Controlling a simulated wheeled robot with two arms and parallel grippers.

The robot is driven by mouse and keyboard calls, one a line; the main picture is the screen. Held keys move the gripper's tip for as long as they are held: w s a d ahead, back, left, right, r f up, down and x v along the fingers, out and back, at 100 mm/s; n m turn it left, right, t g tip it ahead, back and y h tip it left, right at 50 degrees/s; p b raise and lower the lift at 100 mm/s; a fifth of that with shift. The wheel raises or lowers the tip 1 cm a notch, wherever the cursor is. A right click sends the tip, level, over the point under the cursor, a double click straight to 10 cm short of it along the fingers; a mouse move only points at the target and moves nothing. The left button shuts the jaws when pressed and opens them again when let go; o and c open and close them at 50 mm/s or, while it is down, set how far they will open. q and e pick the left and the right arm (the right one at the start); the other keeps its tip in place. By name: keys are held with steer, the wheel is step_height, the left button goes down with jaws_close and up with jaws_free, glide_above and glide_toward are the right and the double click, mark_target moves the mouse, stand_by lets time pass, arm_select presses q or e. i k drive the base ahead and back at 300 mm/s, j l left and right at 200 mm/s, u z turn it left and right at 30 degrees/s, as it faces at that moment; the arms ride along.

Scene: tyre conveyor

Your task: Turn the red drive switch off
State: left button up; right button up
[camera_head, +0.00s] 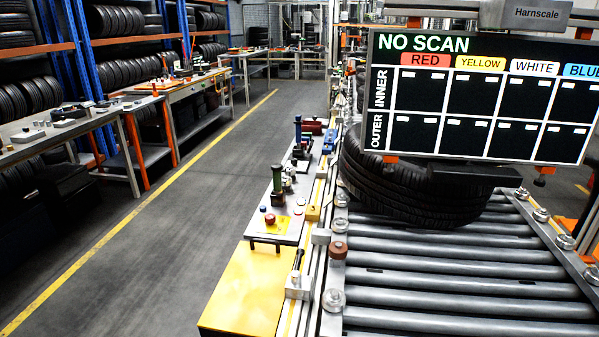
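A control plate (258,235) stands beside the left edge of the roller conveyor, near the middle of the view. On it a round red knob (270,218) sits on a small yellow patch. A small blue knob (263,209) is just behind it. A larger dark red part (311,127) lies farther back along the same edge. I cannot tell from this view which red part is the drive switch, or its on or off setting. Neither of my grippers is in view.
A tyre (405,190) lies on the conveyor rollers (450,270), partly behind a screen (480,95) reading "NO SCAN". A yellow box top (243,290) is in front of the control plate. Workbenches and tyre racks line the left. The floor aisle (190,200) between is clear.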

mark_target(271, 218)
steer(key=i+j+z, duration=0.15)
steer(key=j, duration=0.45)
steer(key=i+j+z, duration=0.15)
steer(key=j, duration=0.45)
steer(key=i+j+z, duration=0.2)
steer(key=j, duration=0.4)
steer(key=i+j+z, duration=0.15)
steer(key=j, duration=0.5)
steer(key=j+z, duration=0.15)
steer(key=j, duration=0.5)
steer(key=i, duration=0.05)
